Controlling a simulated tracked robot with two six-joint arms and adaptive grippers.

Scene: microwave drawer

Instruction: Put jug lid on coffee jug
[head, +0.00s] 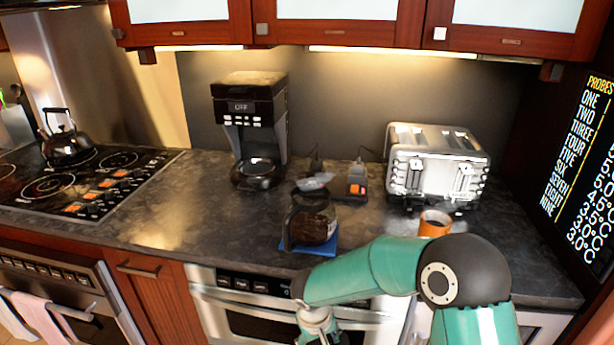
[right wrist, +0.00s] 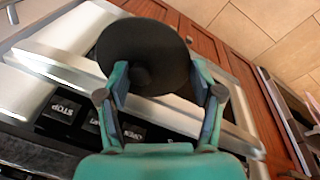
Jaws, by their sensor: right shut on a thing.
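The coffee jug (head: 312,225) stands upright on a blue mat (head: 330,244) near the counter's front edge. It is glass with dark contents and a dark handle on its left. The jug lid (right wrist: 140,48) is a dark round disc with a knob, seen in the right wrist view. My left gripper is not in view.
A coffee maker (head: 250,115) stands behind the jug. A toaster (head: 436,165) and an orange cup (head: 434,224) are to the right. A kettle (head: 66,140) sits on the stove at left. The counter left of the jug is clear.

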